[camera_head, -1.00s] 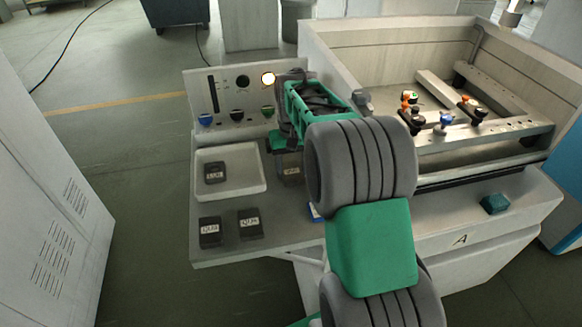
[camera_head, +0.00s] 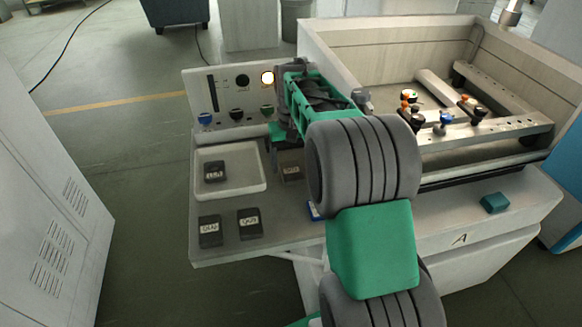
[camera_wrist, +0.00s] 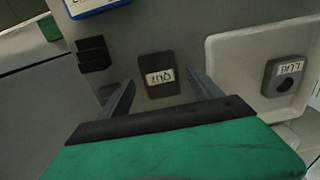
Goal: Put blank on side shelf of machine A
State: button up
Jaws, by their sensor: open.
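The side shelf (camera_head: 275,240) of machine A (camera_head: 490,226) is a grey ledge on the machine's left. A dark block with a white label (camera_head: 291,168) lies flat on it under my gripper. This block also shows in the wrist view (camera_wrist: 158,88). My gripper (camera_wrist: 160,80) is open, with its fingers apart on either side of that block in the picture; I cannot tell their height above it. Two more labelled dark blocks (camera_head: 209,232) (camera_head: 249,224) lie at the shelf's front left. Another block (camera_head: 214,173) lies in the white tray (camera_head: 248,187).
A control panel (camera_head: 222,110) with knobs and a lit lamp stands behind the shelf. A blue-edged card (camera_wrist: 92,5) lies near the machine. The machine's open tank (camera_head: 340,62) has raised walls and clamps. A teal block (camera_head: 495,203) rests on its front ledge.

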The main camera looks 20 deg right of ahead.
aim_at(292, 171)
notch_tip(292, 171, up, 10)
jog(key=s+a+f+n+t, duration=0.1)
jog(key=s+a+f, duration=0.2)
jog(key=s, duration=0.3)
jog(key=s+a+f+t, duration=0.1)
jog(key=s+a+f, duration=0.1)
jog(key=s+a, duration=0.3)
jog(key=s+a+f+n+t, duration=0.1)
jog(key=s+a+f, duration=0.2)
jog(key=s, duration=0.4)
jog(key=shift+a+f+n, duration=0.3)
jog(key=shift+a+f, duration=0.05)
jog(key=shift+a, duration=0.15)
